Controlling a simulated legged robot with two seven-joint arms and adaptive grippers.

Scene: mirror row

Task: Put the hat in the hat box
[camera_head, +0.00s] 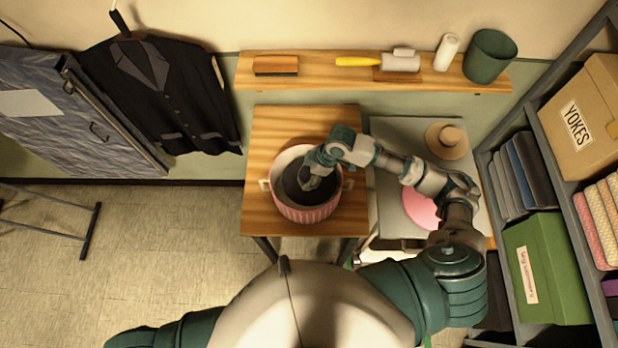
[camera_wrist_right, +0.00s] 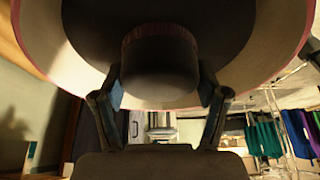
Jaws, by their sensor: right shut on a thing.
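The hat box (camera_head: 303,214) is a round pink-striped tub with a pale rim and side handles on the wooden table. The dark hat (camera_head: 293,188) is within its rim. My right gripper (camera_head: 312,178) reaches down over the box and is shut on the hat's crown. In the right wrist view the crown of the hat (camera_wrist_right: 160,62) is between the two fingers, with its wide dark brim beyond and the pale inside of the box around it. I cannot tell whether the hat touches the bottom. My left gripper is out of view.
A pink disc (camera_head: 421,208) and a tan hat (camera_head: 455,149) lie on the grey table (camera_head: 393,128) to the right. A wall shelf (camera_head: 325,73) runs behind. A shelving rack with a green box (camera_head: 548,268) stands at right. The floor at left is mostly clear.

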